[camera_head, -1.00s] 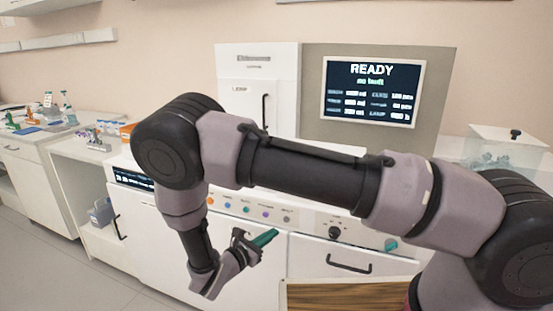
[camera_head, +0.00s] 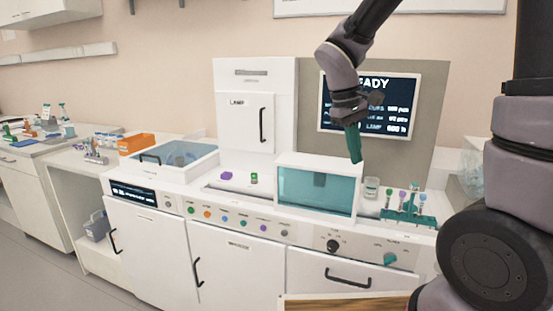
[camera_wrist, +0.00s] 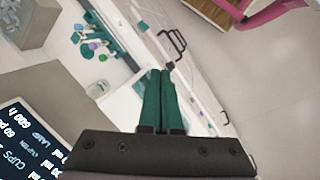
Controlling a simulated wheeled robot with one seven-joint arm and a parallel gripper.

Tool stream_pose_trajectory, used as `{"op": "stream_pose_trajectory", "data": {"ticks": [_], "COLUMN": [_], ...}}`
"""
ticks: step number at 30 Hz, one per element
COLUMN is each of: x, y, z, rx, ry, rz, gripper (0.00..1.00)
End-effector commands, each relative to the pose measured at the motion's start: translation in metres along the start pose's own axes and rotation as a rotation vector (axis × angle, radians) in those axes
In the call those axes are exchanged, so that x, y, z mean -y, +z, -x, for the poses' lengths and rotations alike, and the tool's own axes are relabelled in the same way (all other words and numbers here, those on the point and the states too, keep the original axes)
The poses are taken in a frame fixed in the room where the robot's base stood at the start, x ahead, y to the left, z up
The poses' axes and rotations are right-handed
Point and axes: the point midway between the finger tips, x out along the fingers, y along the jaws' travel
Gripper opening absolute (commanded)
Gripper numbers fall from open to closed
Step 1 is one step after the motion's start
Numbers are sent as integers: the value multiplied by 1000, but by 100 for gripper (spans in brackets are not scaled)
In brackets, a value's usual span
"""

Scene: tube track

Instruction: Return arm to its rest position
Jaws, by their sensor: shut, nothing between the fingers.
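My gripper (camera_head: 354,158) has teal fingers and points down in the head view, in front of the READY screen (camera_head: 400,105) and above the lab machine's counter. Its fingers are together with nothing between them. In the wrist view the two teal fingers (camera_wrist: 160,75) lie side by side and touch. My arm is raised on the right side of the head view, and its upper part leaves the top of the picture.
Below my gripper are a teal-windowed box (camera_head: 318,190) and a teal tube rack (camera_head: 408,217) with several tubes. A clear-lidded basin (camera_head: 178,155) and an orange box (camera_head: 136,143) stand on the left. The air left of my arm is clear.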

Motion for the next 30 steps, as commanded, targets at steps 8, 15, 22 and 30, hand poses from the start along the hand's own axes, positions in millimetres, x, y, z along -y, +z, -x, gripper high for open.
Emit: {"op": "stream_pose_trajectory", "data": {"ticks": [8,15,22,30], "x": [-31,-40,-41,-40], "y": [62,104,122,122], "z": [62,101,117,118], "rx": [-272,-505,-615,-623], "ry": [-225,-357,-409,-413], "rz": [-424,-723,-848,-858], "gripper": [0,0,0,0]}}
